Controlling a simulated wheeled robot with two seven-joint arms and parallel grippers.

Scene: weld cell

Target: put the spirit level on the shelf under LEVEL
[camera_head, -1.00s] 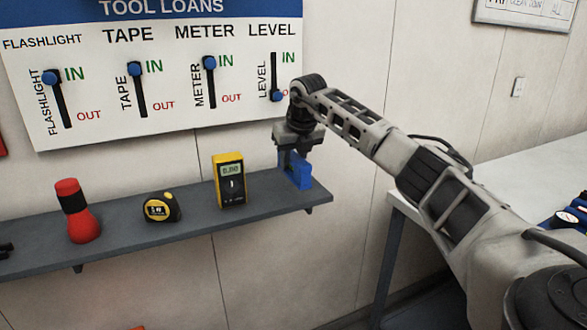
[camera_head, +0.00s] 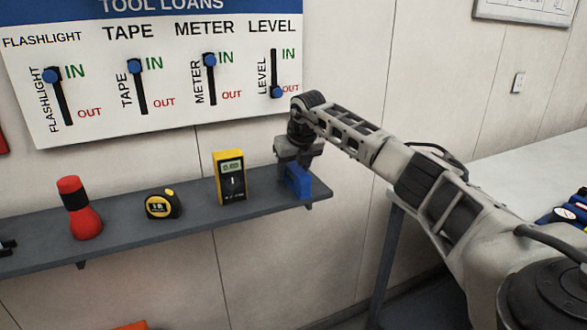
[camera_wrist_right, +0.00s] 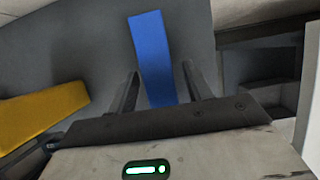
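The blue spirit level (camera_head: 298,181) stands at the right end of the grey shelf (camera_head: 130,232), below the LEVEL label (camera_head: 272,26). It seems to rest on the shelf. My right gripper (camera_head: 296,168) is directly above and around it. In the right wrist view the level (camera_wrist_right: 152,50) runs between the two fingers (camera_wrist_right: 160,80), with a visible gap on each side, so the gripper is open. The level's lower part is hidden behind the gripper body there. The blue LEVEL slider (camera_head: 276,92) is down at OUT. I do not see my left gripper.
A yellow meter (camera_head: 230,178) stands just left of the level; it also shows in the wrist view (camera_wrist_right: 40,115). A tape measure (camera_head: 162,204) and red flashlight (camera_head: 82,210) are farther left. The other sliders are at IN. A pale table (camera_head: 525,165) is at right.

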